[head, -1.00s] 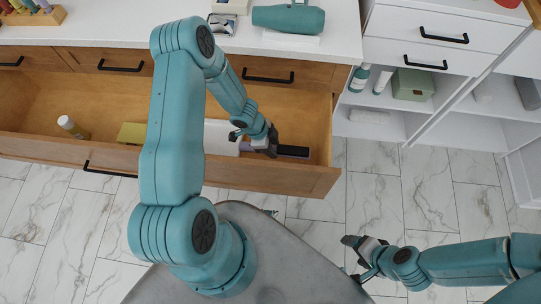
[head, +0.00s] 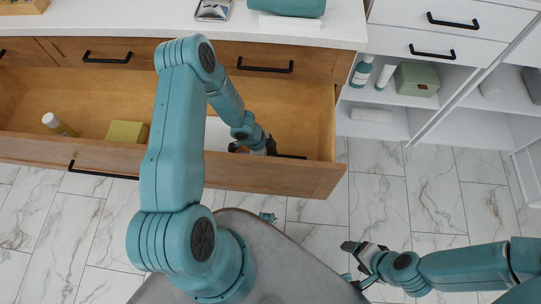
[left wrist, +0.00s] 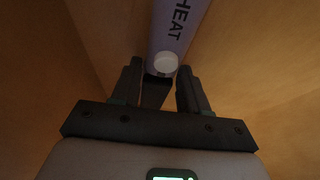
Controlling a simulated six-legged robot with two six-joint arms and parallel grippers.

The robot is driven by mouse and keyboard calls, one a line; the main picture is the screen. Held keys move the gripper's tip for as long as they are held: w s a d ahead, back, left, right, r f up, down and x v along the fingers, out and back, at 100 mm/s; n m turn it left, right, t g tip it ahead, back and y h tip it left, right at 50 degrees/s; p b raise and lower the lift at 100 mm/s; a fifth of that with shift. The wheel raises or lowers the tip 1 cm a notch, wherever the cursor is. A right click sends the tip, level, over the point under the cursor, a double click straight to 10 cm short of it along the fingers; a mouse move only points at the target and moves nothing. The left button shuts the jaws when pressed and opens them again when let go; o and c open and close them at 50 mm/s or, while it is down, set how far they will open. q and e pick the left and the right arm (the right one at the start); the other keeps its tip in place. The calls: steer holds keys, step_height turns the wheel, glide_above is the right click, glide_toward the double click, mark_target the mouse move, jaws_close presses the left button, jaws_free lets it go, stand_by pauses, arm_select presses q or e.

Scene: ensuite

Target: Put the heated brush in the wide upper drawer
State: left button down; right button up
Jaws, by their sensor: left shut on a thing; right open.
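The wide upper drawer (head: 300,175) stands pulled out, with its inside open to view. My left gripper (head: 262,149) is down inside its right part. In the left wrist view, my left gripper (left wrist: 160,92) is shut on the heated brush (left wrist: 178,32), a lavender handle marked "HEAT". In the head view, only a dark part of the brush (head: 292,156) shows to the right of the fingers, close to the drawer's front wall. Whether the brush touches the drawer floor cannot be told. My right gripper (head: 352,262) is open and empty above the marble floor.
The drawer also holds a white-capped bottle (head: 58,124), a yellow-green box (head: 126,132) and a white item (head: 217,133) partly behind my left arm. The white countertop (head: 140,22) lies above. White shelves with a green box (head: 416,79) stand at right.

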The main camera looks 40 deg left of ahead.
arm_select(q)
steer(key=c, duration=0.6)
jaws_free()
steer(key=shift+o, duration=0.2)
steer(key=p+v, duration=1)
steer(key=v, duration=0.2)
steer(key=shift+d+r, duration=0.1)
steer(key=shift+r, duration=0.05)
steer(key=shift+r, duration=0.1)
